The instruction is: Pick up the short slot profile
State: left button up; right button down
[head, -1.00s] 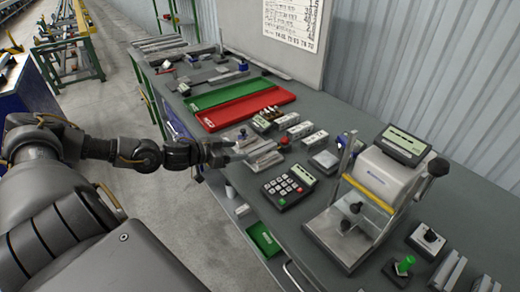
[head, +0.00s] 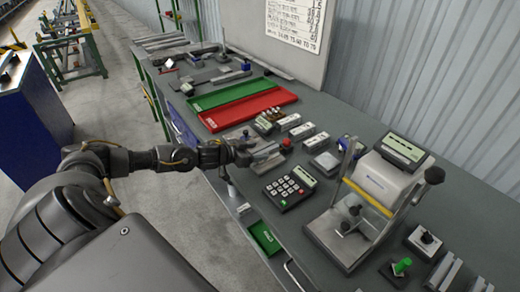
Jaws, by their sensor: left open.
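Short silver profile pieces (head: 265,161) lie on the grey table, left of the red button. The left gripper (head: 247,152) is open at their left end, and its jaws partly hide them. I cannot tell whether the jaws touch a piece or are around one. Other short silver profiles (head: 443,272) stand or lie at the lower right edge of the picture. My right gripper is not in view.
A calculator-like keypad (head: 290,187) lies just in front of the profiles, with a red button (head: 287,144) behind. A press-like tester (head: 381,188) stands to the right. Green (head: 230,94) and red (head: 250,110) trays lie farther back.

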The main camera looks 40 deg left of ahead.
pick_arm(q)
jog(key=c, duration=1.2)
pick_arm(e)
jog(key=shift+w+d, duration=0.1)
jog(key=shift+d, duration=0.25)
pick_arm(q)
jog(key=shift+o, duration=0.2)
jog(key=shift+r, duration=0.15)
